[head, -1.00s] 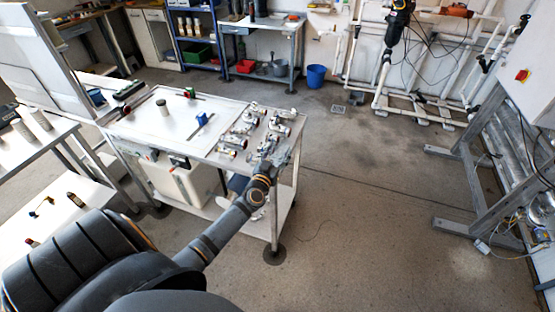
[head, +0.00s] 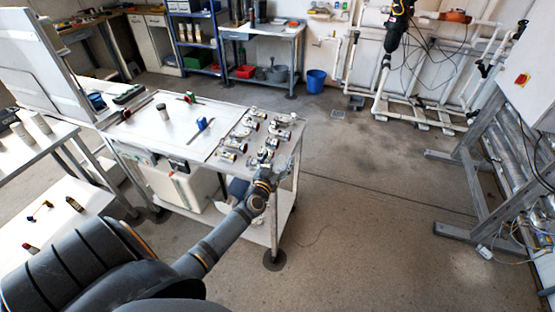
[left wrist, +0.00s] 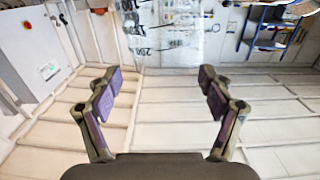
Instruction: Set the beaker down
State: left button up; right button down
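The clear glass beaker (left wrist: 165,28) with printed graduation marks shows at the top of the left wrist view, partly cut off by the frame edge. My left gripper (left wrist: 160,80) has its two fingers spread wide with a clear gap between them. The beaker appears beyond the fingertips, with no finger on it. In the head view my left gripper (head: 268,170) is at the near right corner of the white cart (head: 150,140). I cannot make out the beaker there among the fittings.
Several metal valves and fittings (head: 262,128) crowd the right end of the cart. A dark-topped jar (head: 162,108) and a blue-handled tool (head: 202,124) are on its top. The floor right of the cart is open. A frame with a white cabinet (head: 515,90) stands at far right.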

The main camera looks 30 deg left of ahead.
pick_arm(q)
jog(key=r+p+v, duration=0.1)
jog(key=v, duration=1.1)
jog(key=shift+p, duration=0.35)
jog(key=shift+a, duration=0.1)
